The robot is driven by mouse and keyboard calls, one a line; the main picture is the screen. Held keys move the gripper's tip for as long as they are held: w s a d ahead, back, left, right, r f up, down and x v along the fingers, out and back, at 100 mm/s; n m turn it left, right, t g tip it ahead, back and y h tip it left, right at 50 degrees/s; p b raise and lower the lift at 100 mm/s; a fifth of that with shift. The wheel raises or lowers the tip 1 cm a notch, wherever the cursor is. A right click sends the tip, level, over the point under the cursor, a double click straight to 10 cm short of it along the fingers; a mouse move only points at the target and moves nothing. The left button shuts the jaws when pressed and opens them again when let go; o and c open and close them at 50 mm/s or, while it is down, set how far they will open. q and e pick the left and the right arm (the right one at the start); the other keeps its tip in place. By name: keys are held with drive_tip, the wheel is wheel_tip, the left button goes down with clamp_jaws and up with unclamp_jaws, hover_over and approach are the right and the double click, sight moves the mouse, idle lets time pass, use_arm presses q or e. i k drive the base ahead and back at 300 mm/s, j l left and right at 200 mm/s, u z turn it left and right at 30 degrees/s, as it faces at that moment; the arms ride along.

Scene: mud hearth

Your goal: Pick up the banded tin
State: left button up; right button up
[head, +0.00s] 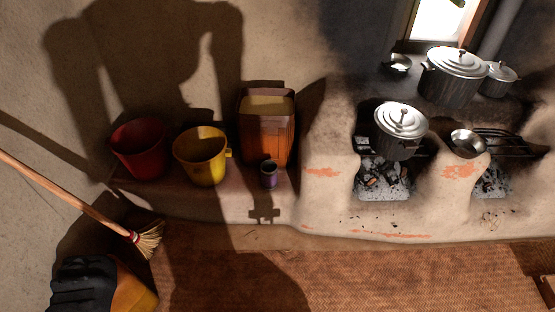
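A small purple tin (269,174) with a pale rim stands upright near the front edge of the mud ledge, left of the hearth. It is the likeliest banded tin, but its bands are too small to make out. It stands in front of a tall reddish-brown square container (265,138) and appears apart from it.
A yellow bucket (200,158) and a red bucket (138,150) stand left of the tin. The mud hearth (325,150) rises to its right, with lidded pots (400,125) over fire openings. A broom (85,205) leans at left. The woven mat (350,280) is clear.

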sight(268, 168)
drive_tip(key=i+j+z, duration=0.15)
drive_tip(key=i+z, duration=0.2)
drive_tip(key=i, duration=0.15)
drive_tip(key=i+j+z, duration=0.3)
drive_tip(key=i, duration=0.25)
